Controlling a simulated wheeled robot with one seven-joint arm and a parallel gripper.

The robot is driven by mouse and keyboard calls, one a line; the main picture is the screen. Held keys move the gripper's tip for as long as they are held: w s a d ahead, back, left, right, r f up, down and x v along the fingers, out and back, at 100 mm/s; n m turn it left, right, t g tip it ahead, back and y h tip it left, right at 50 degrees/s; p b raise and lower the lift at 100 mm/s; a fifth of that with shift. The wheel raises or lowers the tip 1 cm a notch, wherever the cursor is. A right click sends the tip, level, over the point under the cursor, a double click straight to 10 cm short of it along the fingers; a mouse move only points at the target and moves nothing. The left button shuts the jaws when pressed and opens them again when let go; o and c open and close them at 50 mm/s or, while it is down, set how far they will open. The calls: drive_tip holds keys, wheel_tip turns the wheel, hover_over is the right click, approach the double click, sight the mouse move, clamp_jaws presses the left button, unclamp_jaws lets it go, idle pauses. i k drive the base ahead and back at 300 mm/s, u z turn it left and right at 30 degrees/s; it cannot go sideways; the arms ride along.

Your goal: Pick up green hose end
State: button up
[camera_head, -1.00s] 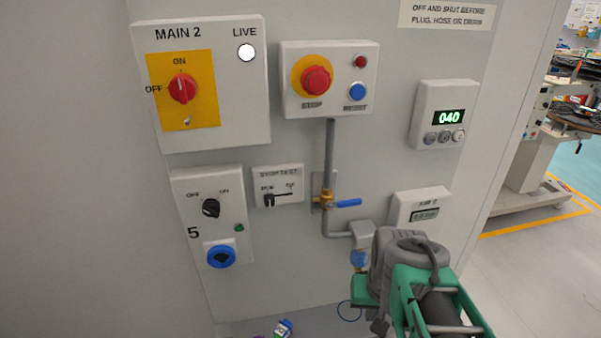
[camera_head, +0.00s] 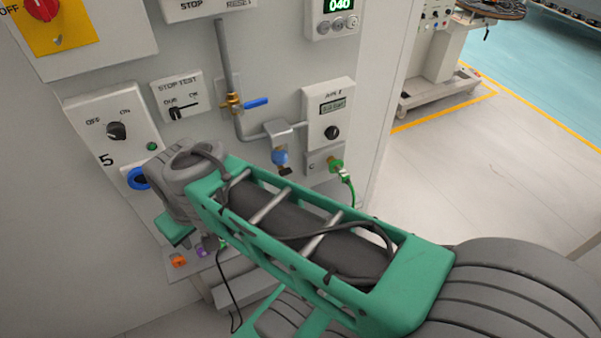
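A green fitting (camera_head: 336,165) sits at the small port plate on the right of the panel, under the gauge box. A green hose (camera_head: 348,187) hangs from it and passes behind my arm; its other end is hidden. The fitting looks joined to the port, though it is small in the picture. My arm crosses the lower picture, with its grey wrist at the left, in front of the panel. My gripper (camera_head: 211,243) is mostly hidden below the wrist, over the low ledge and well left of the green fitting. I cannot see its fingers clearly or whether it holds anything.
An orange connector (camera_head: 178,261) and a purple connector (camera_head: 200,251) lie on the low ledge. A blue-handled valve (camera_head: 256,102), a blue fitting (camera_head: 280,157) and a blue socket (camera_head: 138,178) stick out from the panel. The floor at the right is open.

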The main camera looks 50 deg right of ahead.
sight(343, 175)
drive_tip(key=u, duration=0.8)
drive_tip(key=i, duration=0.55)
drive_tip(key=z, duration=2.2)
